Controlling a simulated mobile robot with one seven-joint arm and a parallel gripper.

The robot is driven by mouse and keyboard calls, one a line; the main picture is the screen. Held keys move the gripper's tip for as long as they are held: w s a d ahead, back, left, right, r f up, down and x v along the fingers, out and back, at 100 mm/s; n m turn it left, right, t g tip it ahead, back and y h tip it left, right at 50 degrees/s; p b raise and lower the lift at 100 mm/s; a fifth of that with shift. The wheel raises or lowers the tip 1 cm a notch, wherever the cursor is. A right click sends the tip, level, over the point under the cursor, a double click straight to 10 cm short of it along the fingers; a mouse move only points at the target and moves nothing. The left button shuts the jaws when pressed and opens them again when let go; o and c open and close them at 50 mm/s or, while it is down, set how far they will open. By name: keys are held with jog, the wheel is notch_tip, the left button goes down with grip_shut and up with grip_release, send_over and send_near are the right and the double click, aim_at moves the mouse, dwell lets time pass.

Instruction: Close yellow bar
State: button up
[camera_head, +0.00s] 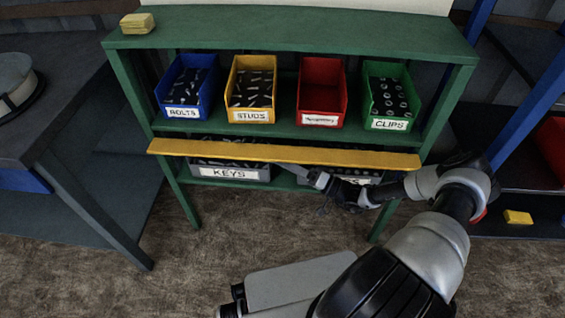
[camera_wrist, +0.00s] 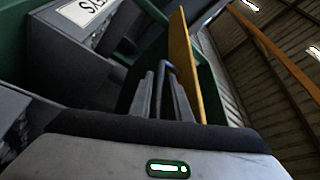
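The yellow bar (camera_head: 285,152) spans the front of the green rack (camera_head: 300,30), level, between the upper row of bins and the lower shelf. In the wrist view the yellow bar (camera_wrist: 184,62) runs up and down just right of my fingers. My gripper (camera_head: 314,178) is just below the bar, right of its middle, in front of the lower shelf. My gripper (camera_wrist: 166,88) also shows in the wrist view, with its fingers beside the bar. No clear gap or grip between the fingers can be made out, and contact with the bar is uncertain.
Bins of bolts (camera_head: 187,87), studs (camera_head: 252,90) and clips (camera_head: 390,97) and a red bin (camera_head: 321,92) stand above the bar. A grey keys bin (camera_head: 228,172) sits below it. A dark table (camera_head: 50,110) stands left. The floor in front is clear.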

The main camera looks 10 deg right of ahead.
grip_shut()
